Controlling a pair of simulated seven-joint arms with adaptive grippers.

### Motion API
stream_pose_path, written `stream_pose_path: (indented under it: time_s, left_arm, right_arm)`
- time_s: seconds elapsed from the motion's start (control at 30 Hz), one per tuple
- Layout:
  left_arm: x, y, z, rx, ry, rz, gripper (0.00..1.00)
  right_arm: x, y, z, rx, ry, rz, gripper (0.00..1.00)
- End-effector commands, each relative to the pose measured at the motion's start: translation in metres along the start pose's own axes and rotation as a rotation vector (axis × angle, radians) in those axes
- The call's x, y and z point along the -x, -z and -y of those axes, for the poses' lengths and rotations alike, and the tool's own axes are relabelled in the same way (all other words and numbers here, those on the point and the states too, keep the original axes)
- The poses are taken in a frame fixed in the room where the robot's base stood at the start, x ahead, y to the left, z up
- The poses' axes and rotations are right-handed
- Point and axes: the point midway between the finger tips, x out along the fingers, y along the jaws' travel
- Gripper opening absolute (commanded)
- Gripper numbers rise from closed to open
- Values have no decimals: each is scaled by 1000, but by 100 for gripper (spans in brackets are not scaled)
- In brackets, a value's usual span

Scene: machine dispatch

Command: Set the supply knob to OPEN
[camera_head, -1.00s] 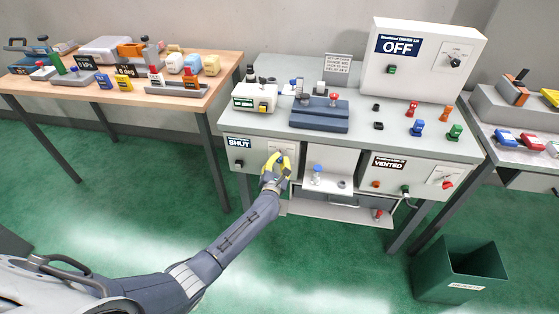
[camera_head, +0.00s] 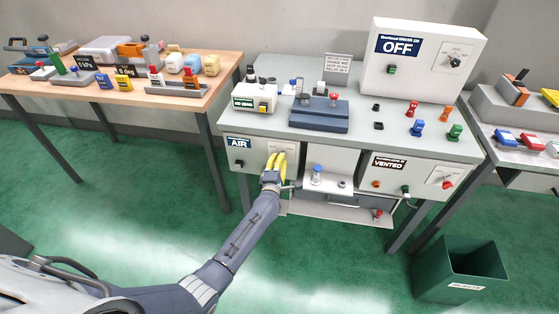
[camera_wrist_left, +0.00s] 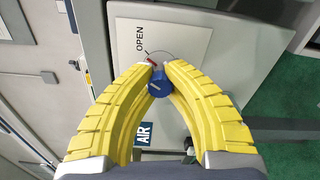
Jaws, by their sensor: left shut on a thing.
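The supply knob (camera_wrist_left: 158,84) is blue with a red pointer mark and sits on a white plate (camera_wrist_left: 190,40) on the front of the left box. In the left wrist view its red mark lies close to the OPEN label (camera_wrist_left: 140,38). My left gripper (camera_wrist_left: 158,68) has its yellow fingers closed around the knob. In the head view my left gripper (camera_head: 277,157) covers the knob. The display (camera_head: 239,143) on that box reads AIR. My right gripper is not in view.
A white shelf with a blue-topped piece (camera_head: 317,171) is just right of my left gripper. A VENTED box (camera_head: 425,175) stands further right. A green bin (camera_head: 458,270) is on the floor at right. The floor at lower middle is clear.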

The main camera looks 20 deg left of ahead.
Motion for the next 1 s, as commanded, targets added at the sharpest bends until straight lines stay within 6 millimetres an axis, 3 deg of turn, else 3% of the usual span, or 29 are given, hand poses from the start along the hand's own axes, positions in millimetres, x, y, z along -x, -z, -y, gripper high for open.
stream_pose_path:
  time_s: [0.4,1.0]
  left_arm:
    - [0,0,0,-197,0,0,0]
    - [0,0,0,-234,0,-1,0]
  right_arm:
    - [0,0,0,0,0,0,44]
    - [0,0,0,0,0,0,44]
